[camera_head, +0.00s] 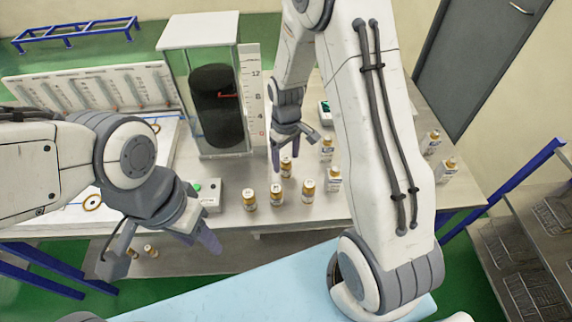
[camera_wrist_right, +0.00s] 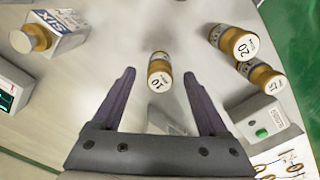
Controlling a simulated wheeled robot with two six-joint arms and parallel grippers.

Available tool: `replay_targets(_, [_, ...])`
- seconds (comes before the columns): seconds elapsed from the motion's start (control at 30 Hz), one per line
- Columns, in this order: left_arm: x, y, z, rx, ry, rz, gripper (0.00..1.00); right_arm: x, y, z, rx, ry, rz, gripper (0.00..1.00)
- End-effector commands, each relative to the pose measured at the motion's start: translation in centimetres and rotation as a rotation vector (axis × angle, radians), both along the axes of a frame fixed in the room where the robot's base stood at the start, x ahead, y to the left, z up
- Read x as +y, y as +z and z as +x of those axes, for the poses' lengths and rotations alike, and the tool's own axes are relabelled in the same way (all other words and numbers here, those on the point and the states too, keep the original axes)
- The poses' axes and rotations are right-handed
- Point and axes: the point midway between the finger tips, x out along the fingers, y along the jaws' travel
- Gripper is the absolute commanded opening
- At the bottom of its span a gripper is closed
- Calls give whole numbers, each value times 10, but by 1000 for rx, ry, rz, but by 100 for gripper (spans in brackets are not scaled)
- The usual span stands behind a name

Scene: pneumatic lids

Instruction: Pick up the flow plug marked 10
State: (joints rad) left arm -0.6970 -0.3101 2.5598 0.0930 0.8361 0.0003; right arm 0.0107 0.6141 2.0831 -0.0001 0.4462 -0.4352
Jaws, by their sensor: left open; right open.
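The flow plug marked 10 (camera_wrist_right: 158,72) is a small amber cylinder with a white label and a pale end face with the number. In the right wrist view it shows between and beyond the two fingertips, with gaps on both sides. In the head view it appears to be the amber plug (camera_head: 286,168) just below my right gripper (camera_head: 291,146). My right gripper also shows in the right wrist view (camera_wrist_right: 160,76), open and empty. My left gripper (camera_head: 163,246) is open and empty, off the table's front edge at the left.
A plug marked 20 (camera_wrist_right: 238,42) and another plug (camera_wrist_right: 260,77), its number hard to read, lie to the right. A white-and-amber bottle (camera_wrist_right: 58,35) stands left. A control box (camera_head: 207,194) with a green button and a tall glass tank (camera_head: 205,146) stand on the table.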

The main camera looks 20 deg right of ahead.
Motion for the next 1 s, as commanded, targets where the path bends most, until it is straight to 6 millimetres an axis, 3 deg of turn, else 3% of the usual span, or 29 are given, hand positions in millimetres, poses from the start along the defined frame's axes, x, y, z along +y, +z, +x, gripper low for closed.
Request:
replay_targets(0.13, [0,3,0,0,0,0,50,0,-14,0,0,0,0,77])
replay_targets(0.37, [0,3,0,0,0,0,50,0,-17,1,-2,0,0,77])
replay_targets(0.4, [0,3,0,0,0,0,50,0,-17,1,-2,0,0,69])
replay_targets(0.5, [0,3,0,0,0,0,50,0,-17,1,-2,0,0,31])
replay_targets(0.6, [0,3,0,0,0,0,50,0,-16,0,-2,0,0,0])
replay_targets(0.87, [0,3,0,0,0,0,50,0,-16,1,-3,0,0,0])
replay_targets(1.0, [0,0,0,0,0,0,50,0,-6,2,-7,0,0,0])
